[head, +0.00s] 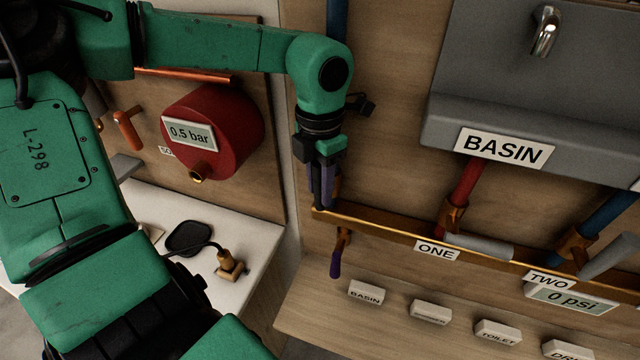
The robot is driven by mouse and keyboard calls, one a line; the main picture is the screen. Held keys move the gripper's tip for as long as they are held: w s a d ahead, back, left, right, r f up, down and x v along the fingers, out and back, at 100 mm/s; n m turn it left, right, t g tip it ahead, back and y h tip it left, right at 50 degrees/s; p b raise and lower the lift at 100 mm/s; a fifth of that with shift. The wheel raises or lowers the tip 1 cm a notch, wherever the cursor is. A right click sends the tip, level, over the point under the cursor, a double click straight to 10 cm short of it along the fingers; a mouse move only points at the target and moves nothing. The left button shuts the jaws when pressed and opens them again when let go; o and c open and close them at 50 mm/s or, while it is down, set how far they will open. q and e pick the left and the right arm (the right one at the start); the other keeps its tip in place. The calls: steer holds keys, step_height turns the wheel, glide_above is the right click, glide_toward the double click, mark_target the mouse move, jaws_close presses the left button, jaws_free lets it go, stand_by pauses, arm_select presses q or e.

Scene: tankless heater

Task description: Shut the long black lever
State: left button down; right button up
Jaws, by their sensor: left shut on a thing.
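My left gripper (322,197) points down at the left end of the brass manifold pipe (385,222). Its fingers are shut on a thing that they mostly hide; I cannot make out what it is. A short dark purple handle (336,262) hangs from a brass fitting just below the gripper. I cannot tell which of these is the task's lever. My right gripper is not in view.
A red tank (228,130) marked "0.5 bar" is left of my forearm. A grey basin (540,90) is at upper right. Grey levers (480,246) sit along the manifold. Several labelled blocks (430,311) line the wooden ledge below. My large green arm links cover the left side.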

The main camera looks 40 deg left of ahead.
arm_select(q)
steer(key=shift+r, duration=0.1)
steer(key=shift+w+f+y+b, duration=0.1)
steer(key=shift+f+y+b, duration=0.15)
steer(key=shift+b, duration=0.2)
steer(key=shift+w+d+f+g+y+b, duration=0.15)
steer(key=shift+d+g+y+b, duration=0.3)
steer(key=shift+y+b, duration=0.55)
steer(key=shift+w+d+r+y+b, duration=0.1)
steer(key=shift+d+r+y+b, duration=0.2)
steer(key=shift+y, duration=0.45)
steer(key=c, duration=0.6)
jaws_free()
steer(key=shift+o, duration=0.2)
steer(key=shift+f+g, duration=0.1)
steer(key=shift+g, duration=0.15)
